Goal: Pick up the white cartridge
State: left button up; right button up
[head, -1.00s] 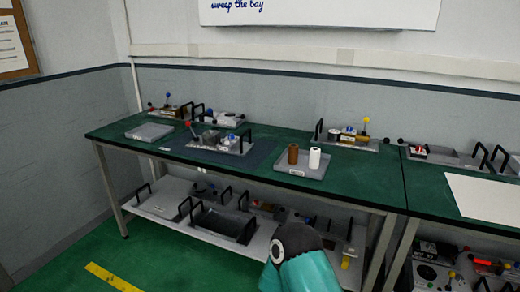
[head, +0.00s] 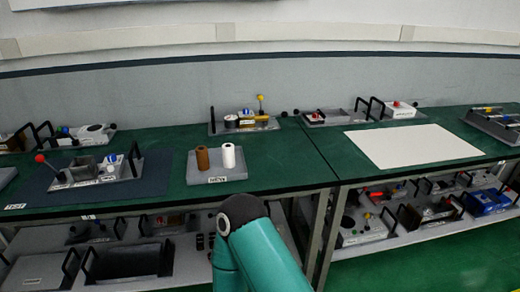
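The white cartridge (head: 228,156) stands upright on a small grey tray (head: 232,179) on the green bench. A brown cartridge (head: 202,158) stands just left of it on the same tray. A teal arm link of mine with a dark round end rises from the bottom middle, in front of the bench edge and below the tray. Neither gripper shows in the head view.
A grey device with a red-knobbed lever (head: 92,173) sits on a dark mat to the left. Behind the tray is a module with a yellow knob (head: 246,120). A white sheet (head: 412,146) lies right. The lower shelf (head: 190,264) holds several trays.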

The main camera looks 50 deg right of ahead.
aim_at(229, 148)
jog(key=z, duration=0.25)
jog(key=i, duration=0.7)
jog(key=z, duration=0.55)
jog(key=k, duration=0.8)
jog(key=z, duration=0.2)
jog(key=i, duration=0.75)
jog(key=u, duration=0.05)
